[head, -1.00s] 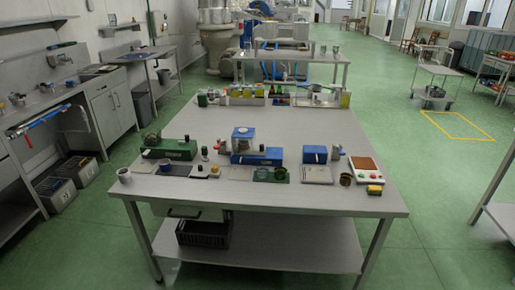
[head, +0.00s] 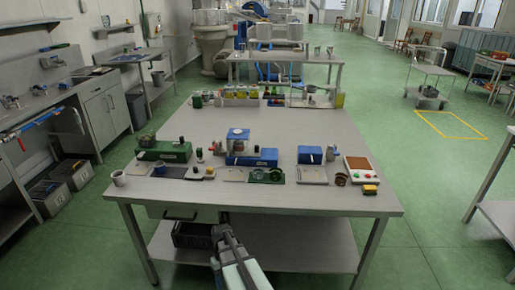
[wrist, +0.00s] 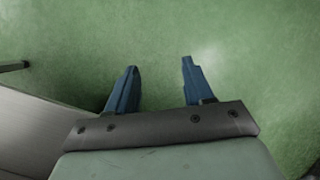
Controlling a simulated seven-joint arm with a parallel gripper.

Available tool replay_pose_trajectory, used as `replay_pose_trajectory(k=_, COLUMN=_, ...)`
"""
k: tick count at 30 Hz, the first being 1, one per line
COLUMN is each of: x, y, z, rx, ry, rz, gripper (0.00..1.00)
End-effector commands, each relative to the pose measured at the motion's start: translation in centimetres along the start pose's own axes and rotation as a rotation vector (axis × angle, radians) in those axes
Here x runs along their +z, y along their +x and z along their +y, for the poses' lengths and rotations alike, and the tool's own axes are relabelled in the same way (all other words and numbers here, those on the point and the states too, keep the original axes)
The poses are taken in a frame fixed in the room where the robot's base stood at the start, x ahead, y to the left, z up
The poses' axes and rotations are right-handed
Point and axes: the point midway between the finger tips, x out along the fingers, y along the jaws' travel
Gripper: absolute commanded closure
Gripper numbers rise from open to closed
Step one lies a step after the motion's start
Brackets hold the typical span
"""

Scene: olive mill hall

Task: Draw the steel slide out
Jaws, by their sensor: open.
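The steel slide appears to be the grey drawer (head: 204,215) under the front left of the bench top, with a dark bar handle on its front. It looks pushed in. My gripper (head: 222,221) is in front of the bench, just right of the handle, and overlaps the drawer's right end in the head view. In the wrist view my gripper (wrist: 160,66) shows two blue fingers spread apart with only green floor between them. It is empty and touches nothing that I can see. The handle is not clearly recognisable in the wrist view.
The steel bench (head: 275,204) carries small devices, including a green unit (head: 170,151) and a blue machine (head: 252,157). A dark crate (head: 193,235) stands on the lower shelf. In the wrist view a grey surface (wrist: 40,130) lies at lower left. The floor in front is clear.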

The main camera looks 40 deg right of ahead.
Motion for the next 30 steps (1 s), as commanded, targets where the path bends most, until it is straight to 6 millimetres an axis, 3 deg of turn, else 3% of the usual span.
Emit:
replay_pose_trajectory(k=6, x=-2.4, y=-7.5, z=3.5, rx=-0.033, ry=0.029, rz=0.059, gripper=0.48)
replay_pose_trajectory(k=15, x=-3.3, y=-17.9, z=8.7, rx=-0.068, ry=0.061, rz=0.135, gripper=0.48)
replay_pose_trajectory(k=28, x=-1.9, y=-28.1, z=14.0, rx=-0.093, ry=0.088, rz=0.208, gripper=0.48)
replay_pose_trajectory(k=30, x=-4.3, y=-30.0, z=15.3, rx=-0.085, ry=0.059, rz=0.251, gripper=0.48)
